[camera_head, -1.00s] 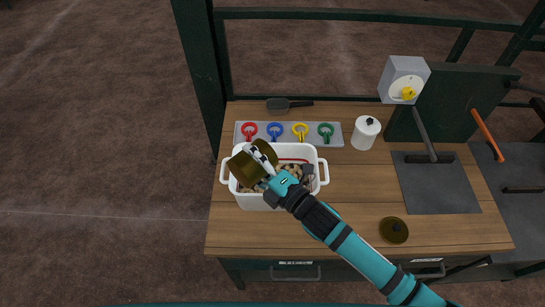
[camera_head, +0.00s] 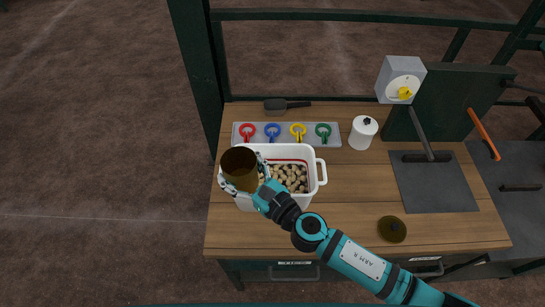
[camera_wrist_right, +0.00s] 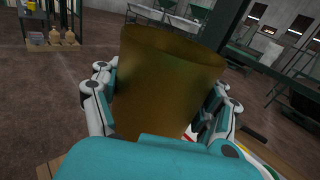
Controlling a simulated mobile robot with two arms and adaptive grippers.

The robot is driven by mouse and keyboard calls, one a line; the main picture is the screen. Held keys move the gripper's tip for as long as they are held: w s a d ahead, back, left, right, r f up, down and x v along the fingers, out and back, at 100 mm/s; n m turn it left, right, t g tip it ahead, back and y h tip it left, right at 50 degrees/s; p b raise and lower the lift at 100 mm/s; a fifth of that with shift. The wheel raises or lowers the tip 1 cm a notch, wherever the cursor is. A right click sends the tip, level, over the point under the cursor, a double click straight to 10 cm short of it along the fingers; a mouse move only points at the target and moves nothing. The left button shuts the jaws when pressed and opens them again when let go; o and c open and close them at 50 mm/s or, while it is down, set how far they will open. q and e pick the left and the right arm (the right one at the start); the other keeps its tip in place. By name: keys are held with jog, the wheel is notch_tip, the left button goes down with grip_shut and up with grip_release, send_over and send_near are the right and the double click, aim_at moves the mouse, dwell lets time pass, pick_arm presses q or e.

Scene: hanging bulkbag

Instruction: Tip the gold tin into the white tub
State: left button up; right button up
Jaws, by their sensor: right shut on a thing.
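The gold tin (camera_head: 240,170) is in my right gripper (camera_head: 248,180), held over the left end of the white tub. The tin is close to upright, its open mouth facing up toward the head camera; its inside looks dark, with no contents visible. In the right wrist view the tin (camera_wrist_right: 165,85) sits between the two fingers of the gripper (camera_wrist_right: 160,105). The white tub (camera_head: 318,172) stands on the wooden bench and holds many small brownish pieces (camera_head: 290,176). The tin and my gripper hide the tub's left part. My left gripper is not in view.
A dark gold lid (camera_head: 392,229) lies at the bench's front right. A white canister (camera_head: 363,133) stands behind right of the tub. A grey strip (camera_head: 286,134) with coloured rings and a dark scoop (camera_head: 285,104) lie behind it.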

aim_at(232, 179)
jog(key=shift+s+a+r+p, duration=0.1)
jog(key=shift+s+r+p, duration=0.25)
jog(key=shift+s+p, duration=0.05)
jog(key=s, duration=0.1)
jog(key=s+r+p, duration=0.2)
jog(key=shift+s+a, duration=0.15)
jog(key=shift+s, duration=0.2)
jog(key=shift+s+a+r, duration=0.1)
jog(key=shift+s+r, duration=0.1)
jog(key=shift+s, duration=0.5)
